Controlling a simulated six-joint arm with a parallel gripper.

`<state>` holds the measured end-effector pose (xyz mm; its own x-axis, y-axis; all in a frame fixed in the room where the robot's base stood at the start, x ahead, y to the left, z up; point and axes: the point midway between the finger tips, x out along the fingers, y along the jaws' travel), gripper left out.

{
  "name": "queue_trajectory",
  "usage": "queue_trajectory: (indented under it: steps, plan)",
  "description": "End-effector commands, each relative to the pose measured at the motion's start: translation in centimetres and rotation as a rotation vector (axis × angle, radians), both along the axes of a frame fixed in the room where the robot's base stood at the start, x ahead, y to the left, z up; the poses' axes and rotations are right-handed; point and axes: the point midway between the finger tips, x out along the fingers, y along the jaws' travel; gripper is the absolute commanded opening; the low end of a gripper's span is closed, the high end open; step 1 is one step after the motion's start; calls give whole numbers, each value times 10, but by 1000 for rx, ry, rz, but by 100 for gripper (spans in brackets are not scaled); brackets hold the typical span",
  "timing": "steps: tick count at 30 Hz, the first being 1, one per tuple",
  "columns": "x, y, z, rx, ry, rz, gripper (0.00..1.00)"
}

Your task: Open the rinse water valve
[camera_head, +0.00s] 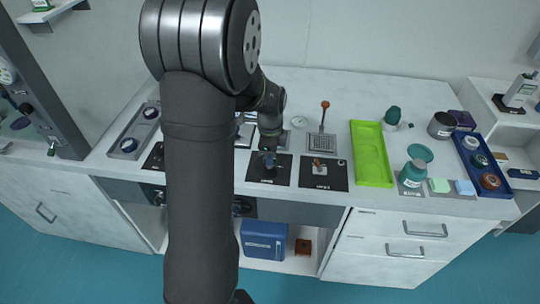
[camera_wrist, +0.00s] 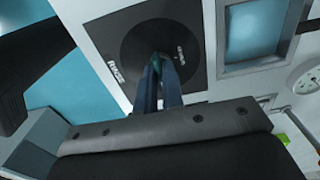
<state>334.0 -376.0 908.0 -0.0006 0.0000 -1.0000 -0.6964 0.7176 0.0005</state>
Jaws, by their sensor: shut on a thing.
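The rinse valve sits on a black plate (camera_head: 281,176) at the middle front of the bench. In the wrist view this plate (camera_wrist: 140,38) carries the word RINSE and a round dark disc. My gripper (camera_head: 268,162) is down over the valve. In the wrist view its two blue-grey fingers (camera_wrist: 159,75) are shut on the teal valve handle (camera_wrist: 155,63), of which only a sliver shows between them. The fingers hide the rest of the handle, so I cannot tell how far it is turned.
A second black plate (camera_head: 335,180) with a copper-coloured valve (camera_head: 318,164) lies just right. An upright lever with an orange knob (camera_head: 325,104) stands behind it. A green tray (camera_head: 371,154), a teal bottle (camera_head: 412,175) and a blue rack (camera_head: 468,155) are farther right.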

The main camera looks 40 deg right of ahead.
Motion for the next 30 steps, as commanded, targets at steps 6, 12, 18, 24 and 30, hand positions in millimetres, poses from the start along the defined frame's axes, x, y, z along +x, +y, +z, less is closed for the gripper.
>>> queue_trajectory:
  steps: [6, 12, 18, 24, 30]
  plan:
    - [0, -1, 1, -1, -1, -1, 29]
    - [0, 0, 0, -1, -1, 0, 29]
    - [1, -1, 14, -4, -3, 0, 29]
    - [1, -1, 57, -6, -6, 0, 29]
    - [1, -1, 108, -5, -5, 0, 29]
